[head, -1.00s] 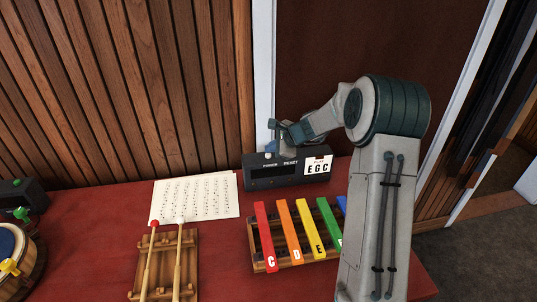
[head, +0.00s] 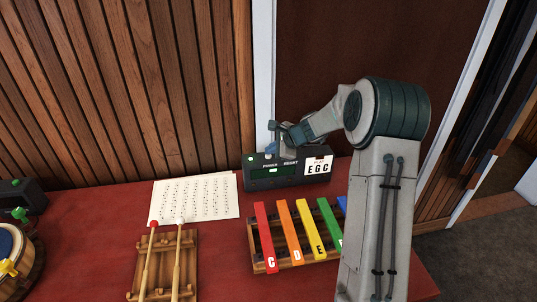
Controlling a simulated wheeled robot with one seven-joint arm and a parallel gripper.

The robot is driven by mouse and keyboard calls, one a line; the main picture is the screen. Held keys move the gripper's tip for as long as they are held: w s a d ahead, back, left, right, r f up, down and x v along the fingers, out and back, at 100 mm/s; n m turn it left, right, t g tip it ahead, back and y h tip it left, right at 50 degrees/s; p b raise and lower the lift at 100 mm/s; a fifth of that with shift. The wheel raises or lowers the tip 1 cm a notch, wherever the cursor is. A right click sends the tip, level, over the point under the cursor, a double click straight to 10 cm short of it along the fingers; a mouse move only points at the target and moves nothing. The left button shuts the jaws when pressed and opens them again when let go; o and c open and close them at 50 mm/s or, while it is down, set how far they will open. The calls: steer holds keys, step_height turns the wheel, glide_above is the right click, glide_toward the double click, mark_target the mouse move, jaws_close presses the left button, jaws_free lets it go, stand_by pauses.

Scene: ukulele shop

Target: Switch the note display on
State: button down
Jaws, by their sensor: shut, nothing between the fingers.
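My gripper (head: 272,149) is shut and empty at the top of the box, above the POWER label. A blue-grey piece shows by the fingertips; I cannot tell whether they touch it.
A xylophone (head: 296,235) with coloured bars stands in front of the display, partly hidden by my arm. Two mallets (head: 178,262) lie on a wooden rack, with a music sheet (head: 195,198) behind. A drum (head: 12,250) is at the left edge.

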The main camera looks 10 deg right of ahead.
mark_target(271, 158)
steer(key=shift+r, duration=0.25)
step_height(271, 158, up, 6)
steer(key=p, duration=0.4)
steer(key=shift+p, duration=0.35)
